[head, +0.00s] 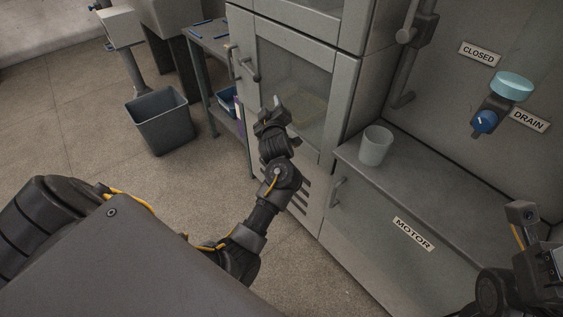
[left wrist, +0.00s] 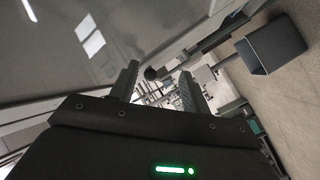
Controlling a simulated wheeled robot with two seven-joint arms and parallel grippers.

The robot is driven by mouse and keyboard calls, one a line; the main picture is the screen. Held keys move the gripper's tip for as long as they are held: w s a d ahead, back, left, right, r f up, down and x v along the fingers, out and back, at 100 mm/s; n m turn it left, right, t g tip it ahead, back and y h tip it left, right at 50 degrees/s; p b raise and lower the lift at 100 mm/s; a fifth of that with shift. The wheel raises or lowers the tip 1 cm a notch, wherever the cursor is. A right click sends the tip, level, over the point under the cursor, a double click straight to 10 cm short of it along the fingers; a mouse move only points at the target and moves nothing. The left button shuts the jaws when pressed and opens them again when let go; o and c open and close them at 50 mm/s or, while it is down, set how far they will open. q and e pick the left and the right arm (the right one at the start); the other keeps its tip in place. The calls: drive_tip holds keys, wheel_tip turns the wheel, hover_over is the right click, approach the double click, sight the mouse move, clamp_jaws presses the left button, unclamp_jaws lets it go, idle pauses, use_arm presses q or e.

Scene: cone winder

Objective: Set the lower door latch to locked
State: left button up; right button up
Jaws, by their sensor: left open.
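The glass-windowed cabinet door (head: 292,85) is shut. A grey handle with a lever-like part, which looks like the lower door latch (head: 252,74), sits at its left edge; I cannot tell its setting. My left gripper (head: 272,106) is open and empty, in front of the door, below and right of the latch.
A grey bin (head: 160,122) stands on the floor at left, beside a small shelved table (head: 208,42). A white cup (head: 375,146) stands on the counter of the MOTOR cabinet (head: 380,255), whose handle (head: 338,192) sticks out. A blue DRAIN knob (head: 485,121) is on the wall.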

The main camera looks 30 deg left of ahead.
use_arm(q)
drive_tip(key=s+d+f+m+h+p, duration=0.1)
drive_tip(key=d+f+m+h, duration=0.1)
drive_tip(key=f, duration=0.8)
drive_tip(key=s+d+f+m+g+h+p, duration=0.1)
drive_tip(key=d+f+m, duration=0.3)
drive_tip(key=f, duration=0.6)
drive_tip(key=shift+s+m+h, duration=0.25)
drive_tip(key=shift+m+h, duration=0.55)
drive_tip(key=shift+m, duration=0.3)
